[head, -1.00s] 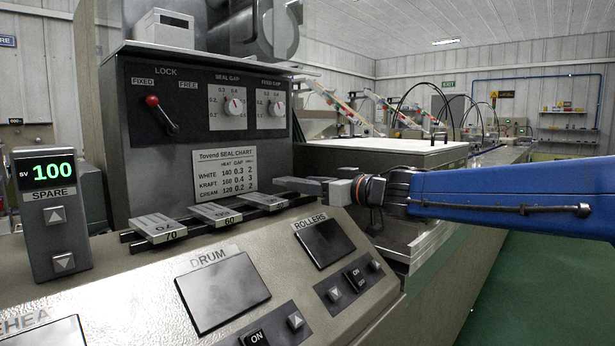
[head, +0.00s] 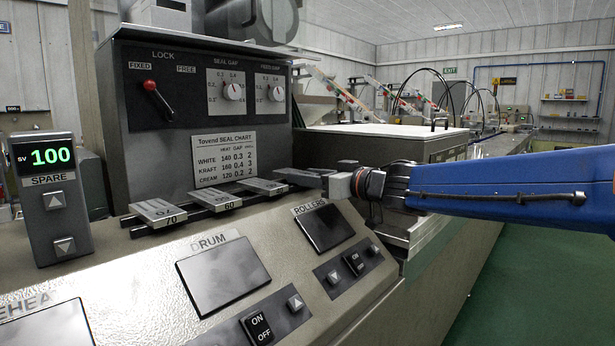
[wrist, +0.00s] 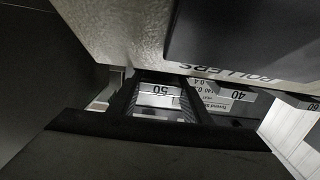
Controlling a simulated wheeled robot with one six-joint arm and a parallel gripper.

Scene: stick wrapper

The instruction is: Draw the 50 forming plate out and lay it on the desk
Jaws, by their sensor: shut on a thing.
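The 50 forming plate shows its light front face with the label 50 between my fingers in the wrist view (wrist: 161,91). My gripper (head: 325,180) is shut on it at the right end of the dark rack. The desk top is not clearly identifiable; the sloped control panel (head: 215,232) lies in front of the rack.
The 40 plate (wrist: 237,96) is close beside the held one. The 60 plate (head: 210,196) and 70 plate (head: 156,212) sit further left. The ROLLERS screen (head: 323,228) lies just below my gripper. A spare display box (head: 45,195) stands at left.

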